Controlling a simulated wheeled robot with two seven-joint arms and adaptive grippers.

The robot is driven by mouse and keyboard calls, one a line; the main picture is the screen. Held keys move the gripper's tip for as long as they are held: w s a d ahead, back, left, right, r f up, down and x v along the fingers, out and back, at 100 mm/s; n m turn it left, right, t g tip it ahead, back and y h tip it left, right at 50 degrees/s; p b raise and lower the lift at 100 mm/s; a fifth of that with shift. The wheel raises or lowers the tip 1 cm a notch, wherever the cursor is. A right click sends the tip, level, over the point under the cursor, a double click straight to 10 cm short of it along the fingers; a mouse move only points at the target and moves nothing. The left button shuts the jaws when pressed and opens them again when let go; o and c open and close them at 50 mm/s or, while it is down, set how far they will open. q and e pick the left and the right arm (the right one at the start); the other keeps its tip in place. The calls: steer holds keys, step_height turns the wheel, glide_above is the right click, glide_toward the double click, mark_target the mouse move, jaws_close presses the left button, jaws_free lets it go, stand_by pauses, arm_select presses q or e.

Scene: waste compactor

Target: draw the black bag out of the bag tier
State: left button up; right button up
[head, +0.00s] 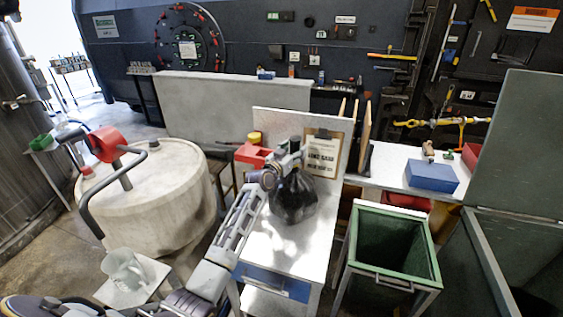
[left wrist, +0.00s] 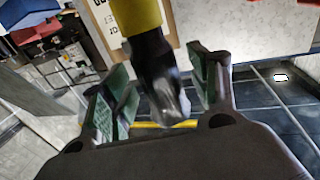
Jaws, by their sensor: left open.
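The black bag (head: 296,200) stands on a white-topped table, its upper part partly hidden by my left gripper (head: 278,172). The left arm reaches up from the lower left to the bag's upper left side. In the left wrist view, my left gripper (left wrist: 160,92) has its green-padded fingers apart. A dark, glossy piece (left wrist: 156,68) with a yellow part (left wrist: 136,15) above it shows between the fingers; I cannot tell whether it touches them or is the bag's neck. My right gripper is not in view.
A clipboard (head: 324,156) leans upright behind the bag. An open green bin (head: 392,275) stands right of the white table (head: 283,250). A large pale drum (head: 150,205) stands to the left. A blue box (head: 432,176) lies on the bench at the right.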

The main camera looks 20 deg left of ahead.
arm_select(q)
steer(key=s+a, duration=0.1)
steer(key=s, duration=1)
steer(key=shift+a, duration=0.4)
steer(key=shift+r, duration=0.1)
stand_by(0.3)
